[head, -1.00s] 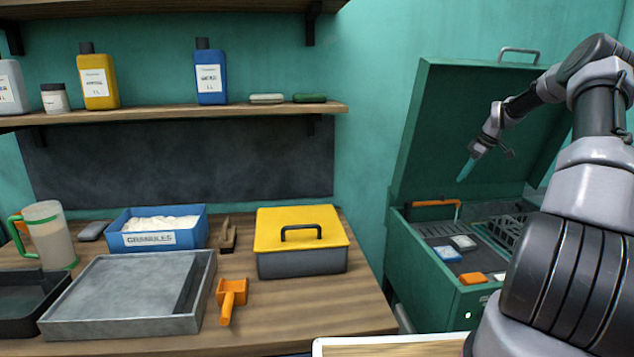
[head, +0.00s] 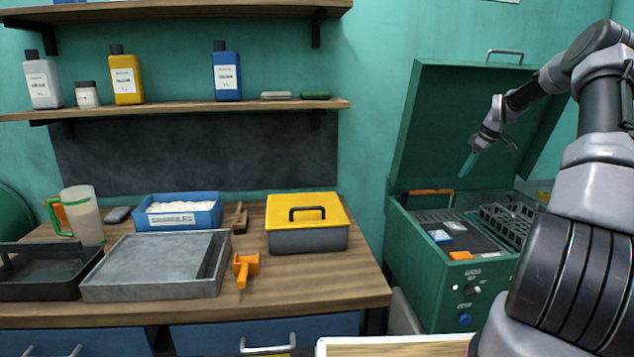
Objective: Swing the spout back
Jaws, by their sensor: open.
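The spout appears to be the orange bent pipe (head: 432,192) along the back left of the open green parts washer (head: 440,270). My gripper (head: 470,164) is above the washer's basin, in front of the raised lid (head: 455,130). Its teal fingers point down and to the left. It is open with nothing seen between the fingers, and it is apart from the spout, up and to its right. The far right of the basin is hidden behind my arm.
On the bench stand a yellow-lidded box (head: 308,222), a grey tray (head: 155,265) and an orange scoop (head: 246,268). Air above the basin's left is free.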

